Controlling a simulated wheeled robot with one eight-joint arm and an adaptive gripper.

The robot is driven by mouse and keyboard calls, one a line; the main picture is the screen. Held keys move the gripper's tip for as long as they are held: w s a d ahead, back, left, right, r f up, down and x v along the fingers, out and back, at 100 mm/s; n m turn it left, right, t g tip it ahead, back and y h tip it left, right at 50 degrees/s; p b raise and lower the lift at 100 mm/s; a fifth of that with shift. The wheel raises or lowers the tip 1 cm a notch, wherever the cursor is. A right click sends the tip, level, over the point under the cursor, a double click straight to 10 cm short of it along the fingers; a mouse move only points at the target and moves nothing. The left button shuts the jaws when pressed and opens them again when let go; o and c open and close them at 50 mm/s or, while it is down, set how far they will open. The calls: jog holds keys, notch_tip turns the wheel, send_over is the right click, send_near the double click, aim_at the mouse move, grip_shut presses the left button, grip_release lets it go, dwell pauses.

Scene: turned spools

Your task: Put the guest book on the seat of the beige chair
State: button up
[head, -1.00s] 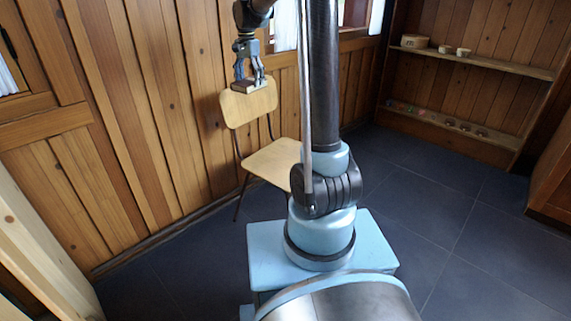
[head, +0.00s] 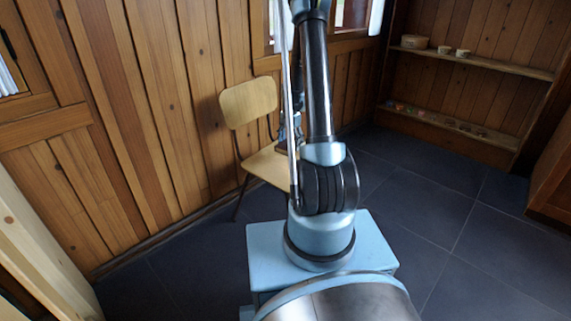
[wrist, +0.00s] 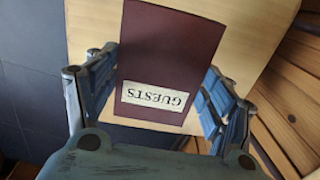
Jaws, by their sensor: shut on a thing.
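The guest book (wrist: 172,55) is dark red with a pale GUESTS label, upside down in the wrist view. My gripper (wrist: 162,75) is shut on it, one blue-grey finger at each side. The beige chair stands by the wooden wall, its backrest (head: 248,102) and part of its seat (head: 262,164) visible in the head view. The pale seat (wrist: 252,28) lies behind the book in the wrist view; I cannot tell whether they touch. In the head view my arm hides much of the gripper, the book and the seat's right part.
Wooden wall panels (head: 165,110) stand close behind the chair. A shelf (head: 480,65) with small round boxes is at the back right. Dark tiled floor (head: 425,215) is clear to the right.

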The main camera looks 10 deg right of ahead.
jog(key=shift+f, duration=4.9)
jog(key=o, duration=1.2)
jog(key=shift+f, duration=0.1)
